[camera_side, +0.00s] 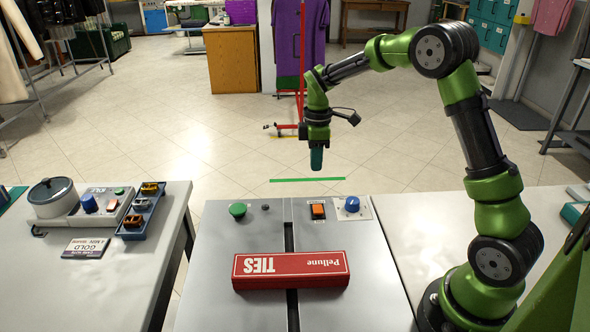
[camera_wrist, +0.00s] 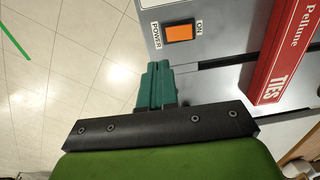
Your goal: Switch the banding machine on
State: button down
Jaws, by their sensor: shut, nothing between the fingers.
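The banding machine (camera_side: 232,284) has a grey flat top with a dark slot down its middle. Its orange rocker switch (camera_side: 318,211) sits near the back edge, and in the wrist view the switch (camera_wrist: 180,33) lies between the labels POWER and ON. I cannot tell which way the rocker is pressed. My gripper (camera_side: 316,158) points down above and behind the machine's back edge, apart from the switch. Its teal fingers (camera_wrist: 157,84) are shut with nothing between them.
A red Pellune TIES box (camera_side: 291,270) lies across the slot. A green button (camera_side: 237,210) and a blue knob (camera_side: 352,204) flank the switch. A left table (camera_side: 120,275) holds a device with a round pot (camera_side: 52,196). Open floor lies behind the machine.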

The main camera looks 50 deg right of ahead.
jog(key=r, duration=0.5)
jog(key=shift+w+d+r, duration=0.2)
jog(key=shift+w+d, duration=0.15)
